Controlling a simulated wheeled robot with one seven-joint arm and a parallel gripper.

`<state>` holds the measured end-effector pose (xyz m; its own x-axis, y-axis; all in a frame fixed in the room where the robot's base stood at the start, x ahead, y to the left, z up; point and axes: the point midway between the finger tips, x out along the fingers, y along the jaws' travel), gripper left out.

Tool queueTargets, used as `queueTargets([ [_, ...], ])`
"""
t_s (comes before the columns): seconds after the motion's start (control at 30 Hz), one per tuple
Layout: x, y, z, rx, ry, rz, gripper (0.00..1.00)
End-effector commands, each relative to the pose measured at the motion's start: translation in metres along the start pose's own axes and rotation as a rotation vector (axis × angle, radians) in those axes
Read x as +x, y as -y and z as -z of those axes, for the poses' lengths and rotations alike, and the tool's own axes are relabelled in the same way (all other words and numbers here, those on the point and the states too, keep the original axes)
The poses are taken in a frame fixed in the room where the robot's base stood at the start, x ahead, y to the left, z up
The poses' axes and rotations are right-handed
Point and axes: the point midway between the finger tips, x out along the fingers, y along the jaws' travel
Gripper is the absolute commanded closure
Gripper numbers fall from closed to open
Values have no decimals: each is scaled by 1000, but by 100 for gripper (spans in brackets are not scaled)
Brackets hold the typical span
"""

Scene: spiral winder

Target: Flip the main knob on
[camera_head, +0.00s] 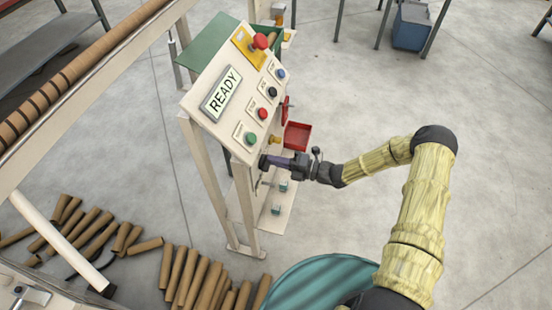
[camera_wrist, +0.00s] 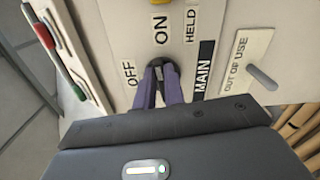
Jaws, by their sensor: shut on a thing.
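The main knob (camera_wrist: 158,66) is a small dark knob on the pale side panel of the control box (camera_head: 196,122). In the wrist view the labels OFF, ON and HELD are set around it, with ON straight above, and a black MAIN label (camera_wrist: 203,68) at its right. My gripper (camera_head: 264,162) is at that panel. Its two purple fingers (camera_wrist: 159,80) are shut on the knob, one on each side. The fingers hide much of the knob, so I cannot tell its exact pointing. The display (camera_head: 221,93) reads READY.
An OUT OF USE plate (camera_wrist: 243,58) with a grey peg (camera_wrist: 262,77) is to the right of the knob. The box's sloped face has several buttons, including a red one (camera_head: 261,41). A red tray (camera_head: 297,136) sits behind my gripper. Brown tubes (camera_head: 194,278) lie on the floor.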

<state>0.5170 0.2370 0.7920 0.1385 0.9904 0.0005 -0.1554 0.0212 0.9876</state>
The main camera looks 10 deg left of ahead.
Motion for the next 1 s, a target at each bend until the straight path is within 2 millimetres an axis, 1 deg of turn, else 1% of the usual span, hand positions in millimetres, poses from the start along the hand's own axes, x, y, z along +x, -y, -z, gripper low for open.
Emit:
queueTargets([
  [0.1, -1, 1, -1, 71, 2, 2, 100],
  [0.3, -1, 3, 0, 147, 2, 2, 100],
  [0.8, -1, 4, 0, 175, 2, 3, 100],
  [0.83, -1, 4, 0, 175, 2, 3, 87],
  [0.93, -1, 4, 0, 175, 2, 3, 68],
  [1.0, -1, 4, 0, 174, 1, 2, 67],
])
